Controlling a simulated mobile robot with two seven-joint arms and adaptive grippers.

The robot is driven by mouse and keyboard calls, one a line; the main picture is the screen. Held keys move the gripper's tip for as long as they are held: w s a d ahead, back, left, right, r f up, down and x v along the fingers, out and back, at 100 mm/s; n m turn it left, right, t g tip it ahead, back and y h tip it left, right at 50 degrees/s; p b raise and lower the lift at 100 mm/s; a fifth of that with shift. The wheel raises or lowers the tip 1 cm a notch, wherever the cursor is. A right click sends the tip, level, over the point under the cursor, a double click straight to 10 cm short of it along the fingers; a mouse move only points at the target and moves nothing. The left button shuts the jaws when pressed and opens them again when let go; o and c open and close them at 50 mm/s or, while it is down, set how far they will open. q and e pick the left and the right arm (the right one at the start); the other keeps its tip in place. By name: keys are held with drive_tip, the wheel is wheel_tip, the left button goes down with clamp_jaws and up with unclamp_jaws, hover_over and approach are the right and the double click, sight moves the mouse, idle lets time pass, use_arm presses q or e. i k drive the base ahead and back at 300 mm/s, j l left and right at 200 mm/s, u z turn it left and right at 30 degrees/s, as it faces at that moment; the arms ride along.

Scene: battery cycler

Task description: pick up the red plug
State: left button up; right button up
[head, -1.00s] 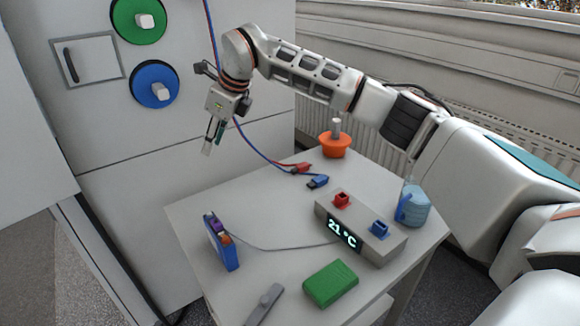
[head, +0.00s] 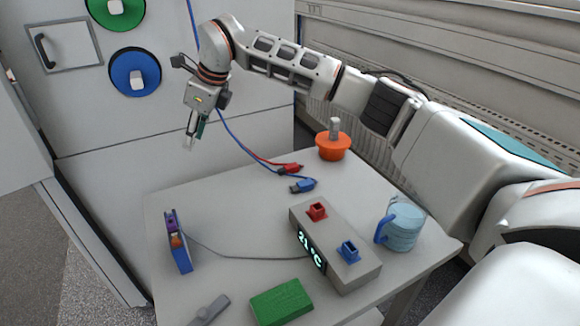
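The red plug (head: 292,168) lies near the back edge of the table (head: 235,222), at the end of a red cable that hangs down behind my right gripper. The blue plug (head: 302,186) lies just in front of it on a blue cable. My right gripper (head: 190,143) is up and to the left of the plugs, over the table's far left side, pointing down. It is well apart from the red plug. Its fingers are small in the picture and I cannot tell how far apart they are. My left gripper is not in view.
A grey box (head: 337,252) with a temperature display and red and blue sockets stands on the table. Around it are a blue mug (head: 404,227), an orange knobbed thing (head: 333,146), a green block (head: 281,302) and a blue device (head: 178,243). The table's left middle is clear.

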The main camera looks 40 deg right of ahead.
sight(292, 168)
drive_tip(key=l+u, duration=0.15)
drive_tip(key=l, duration=0.35)
drive_tip(key=k+l+u, duration=0.15)
drive_tip(key=l, duration=0.3)
drive_tip(key=k+l, duration=0.1)
drive_tip(key=l, duration=0.3)
drive_tip(key=k+l+z, duration=0.15)
drive_tip(key=l, duration=0.2)
drive_tip(key=k+l+u, duration=0.1)
drive_tip(key=l, duration=0.7)
drive_tip(key=l+u, duration=0.25)
drive_tip(key=l, duration=0.15)
drive_tip(key=l+u, duration=0.55)
drive_tip(key=l, duration=0.15)
drive_tip(key=k+l+u, duration=0.2)
drive_tip(key=l, duration=0.15)
drive_tip(key=i, duration=0.1)
